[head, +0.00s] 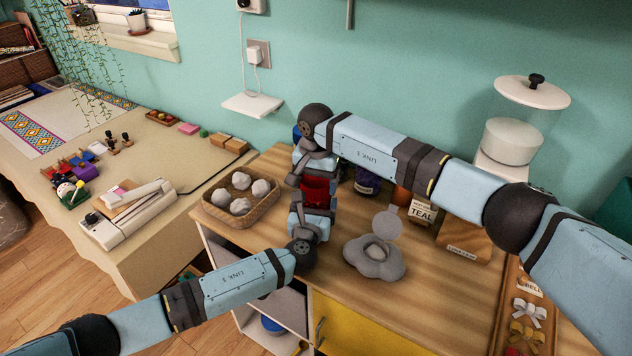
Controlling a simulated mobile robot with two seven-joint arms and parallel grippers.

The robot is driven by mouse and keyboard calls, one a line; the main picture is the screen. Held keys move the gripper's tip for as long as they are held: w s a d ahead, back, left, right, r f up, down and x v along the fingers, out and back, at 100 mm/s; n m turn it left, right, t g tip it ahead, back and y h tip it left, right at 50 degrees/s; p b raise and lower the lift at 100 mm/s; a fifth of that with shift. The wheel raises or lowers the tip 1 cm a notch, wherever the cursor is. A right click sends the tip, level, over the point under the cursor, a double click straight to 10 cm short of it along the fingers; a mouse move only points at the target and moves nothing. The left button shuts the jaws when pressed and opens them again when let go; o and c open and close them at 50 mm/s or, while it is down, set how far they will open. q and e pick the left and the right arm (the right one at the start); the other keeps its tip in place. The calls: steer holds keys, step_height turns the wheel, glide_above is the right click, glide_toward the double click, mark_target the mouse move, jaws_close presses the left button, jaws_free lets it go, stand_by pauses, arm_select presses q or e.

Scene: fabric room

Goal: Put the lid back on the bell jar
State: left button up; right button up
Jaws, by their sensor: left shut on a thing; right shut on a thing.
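My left gripper (311,214) comes up from the lower left and my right gripper (302,176) comes down from above. They meet close together over the left part of the wooden worktop. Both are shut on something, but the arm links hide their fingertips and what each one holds. A dark red thing (318,191) shows between the wrists; I cannot tell whether it is held or stands behind them. I cannot clearly identify the bell jar or its lid. A label reading BELL (530,286) shows at the tray on the right.
A wicker basket (213,216) of pale balls stands left of the grippers. A grey cloth-like pouch (367,266) lies to their right. Purple (367,183) and orange (401,194) jars stand behind. A clear container with a knobbed white lid (533,91) stands at the back right. A bow tray (515,335) is at right.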

steer(key=m, duration=1.4)
steer(key=shift+m, duration=0.3)
steer(key=m, duration=1)
steer(key=shift+m, duration=0.3)
steer(key=m, duration=0.4)
steer(key=shift+f, duration=0.1)
steer(key=m, duration=0.9)
steer(key=shift+m, duration=0.4)
steer(key=o, duration=0.9)
